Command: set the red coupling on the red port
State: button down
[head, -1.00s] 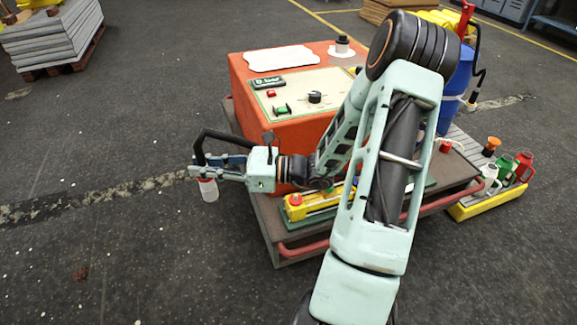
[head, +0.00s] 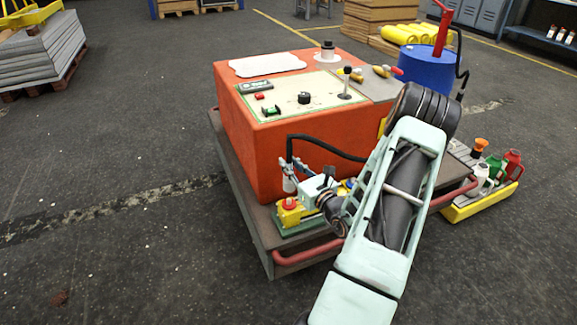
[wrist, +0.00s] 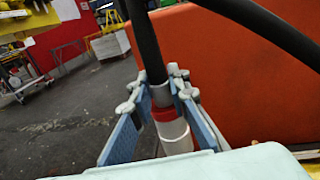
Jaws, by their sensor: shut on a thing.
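The red coupling (wrist: 168,115) is a pale metal cylinder with a red band, on the end of a black hose (wrist: 146,45). My gripper (wrist: 158,95) is shut on it, with a finger at each side. In the head view my gripper (head: 289,167) points away from me, and the coupling's pale lower end (head: 289,185) hangs down, roughly upright. The red port (head: 290,203) is a red round top on the left end of a yellow block. It shows just below the coupling in the picture. I cannot tell whether they touch.
The yellow block sits on a green plate on the cart (head: 250,215), close to the front of the orange cabinet (head: 280,145). The hose (head: 330,150) loops right along the cabinet. A yellow tray (head: 470,208) with several cans stands right.

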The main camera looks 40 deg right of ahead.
aim_at(292, 184)
jog(key=shift+f+b, duration=2.2)
jog(key=shift+f, duration=0.55)
jog(key=shift+a+f+b, duration=0.1)
jog(key=shift+f+b, duration=0.2)
jog(key=shift+f, duration=0.4)
jog(key=c, duration=2.1)
grip_release()
jog(key=shift+s, duration=0.1)
jog(key=shift+s+a+p, duration=0.15)
jog(key=shift+s+p, duration=0.1)
jog(key=shift+s, duration=1.6)
jog(key=shift+s+a+p, duration=0.15)
jog(key=shift+s+p, duration=0.05)
jog(key=shift+s, duration=1.6)
jog(key=shift+s+a+p, duration=0.15)
jog(key=shift+s+p, duration=0.1)
jog(key=shift+s, duration=1.6)
